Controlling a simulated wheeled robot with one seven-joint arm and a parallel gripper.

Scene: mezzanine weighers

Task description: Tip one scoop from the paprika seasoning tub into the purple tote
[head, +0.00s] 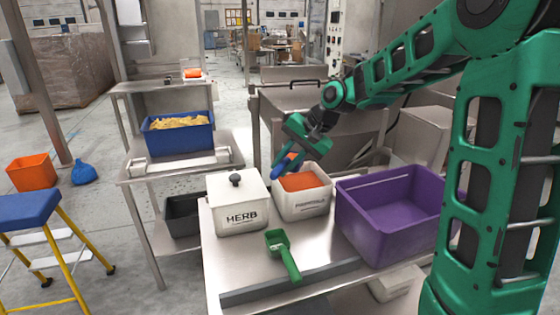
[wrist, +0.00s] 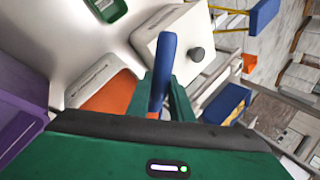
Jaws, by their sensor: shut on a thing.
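The white paprika tub (head: 303,204) stands open on the steel table, with orange-red seasoning (head: 300,181) inside. The purple tote (head: 385,235) is to its right; its visible floor looks bare. My gripper (head: 290,157) is above the tub's back left edge, shut on a blue handle (head: 281,168), probably a scoop's. The wrist view shows the blue handle (wrist: 164,68) between my green fingers (wrist: 162,105), with the paprika (wrist: 112,100) behind and to the left. The scoop's bowl is hidden, so I cannot tell whether it holds seasoning.
A lidded white HERB tub (head: 237,205) stands left of the paprika. A green scoop (head: 283,254) lies in front, near a raised grey table edge (head: 290,283). A blue bin of yellow pieces (head: 180,137) is on a shelf behind left. A yellow-legged step stool (head: 40,235) stands left.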

